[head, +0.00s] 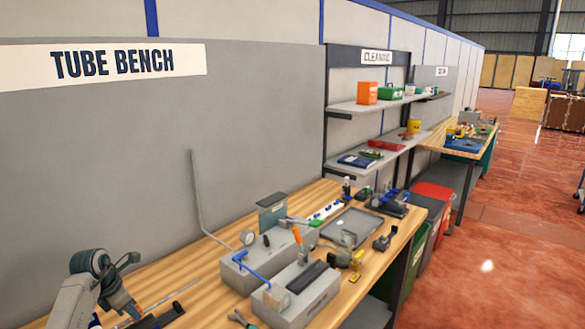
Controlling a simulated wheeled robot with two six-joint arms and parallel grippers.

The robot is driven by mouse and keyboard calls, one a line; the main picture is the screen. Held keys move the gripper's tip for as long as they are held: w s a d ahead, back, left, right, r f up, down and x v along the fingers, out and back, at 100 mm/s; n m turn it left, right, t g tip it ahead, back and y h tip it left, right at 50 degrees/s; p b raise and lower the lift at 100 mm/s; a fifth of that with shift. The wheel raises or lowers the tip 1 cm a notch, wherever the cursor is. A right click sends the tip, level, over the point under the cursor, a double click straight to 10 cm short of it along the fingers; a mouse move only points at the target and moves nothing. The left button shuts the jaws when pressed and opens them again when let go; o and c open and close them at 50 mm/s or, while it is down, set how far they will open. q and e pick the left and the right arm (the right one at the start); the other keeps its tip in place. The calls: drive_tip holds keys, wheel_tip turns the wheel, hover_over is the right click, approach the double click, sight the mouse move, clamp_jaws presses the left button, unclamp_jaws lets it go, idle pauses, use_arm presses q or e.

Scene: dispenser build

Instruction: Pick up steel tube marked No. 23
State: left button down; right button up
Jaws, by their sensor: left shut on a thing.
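My left gripper (132,309) is low at the left, over the near end of the tube bench (215,262). It is shut on a thin, straight steel tube (172,296), which slants up to the right from the fingers. The grip itself is small and partly hidden by my own arm. No number can be read on this tube. A bent grey tube (197,200) rises in front of the grey back panel, with its lower leg running toward the bench fixtures. No mark can be read on it either. My right gripper is not in view.
A dark holder (158,318) lies just below the tube. Grey fixture blocks (305,296) with a blue handle and an orange-handled clamp stand mid-bench. A grey tray (352,227) is behind them. Bins (432,202) stand beyond the bench. Bare wood shows left of the blocks.

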sight(137, 308)
use_arm(q)
drive_tip(key=shift+r+p, duration=0.5)
drive_tip(key=shift+r, duration=0.7)
drive_tip(key=shift+r+p, duration=0.35)
drive_tip(key=shift+r, duration=0.35)
drive_tip(key=shift+r, duration=0.1)
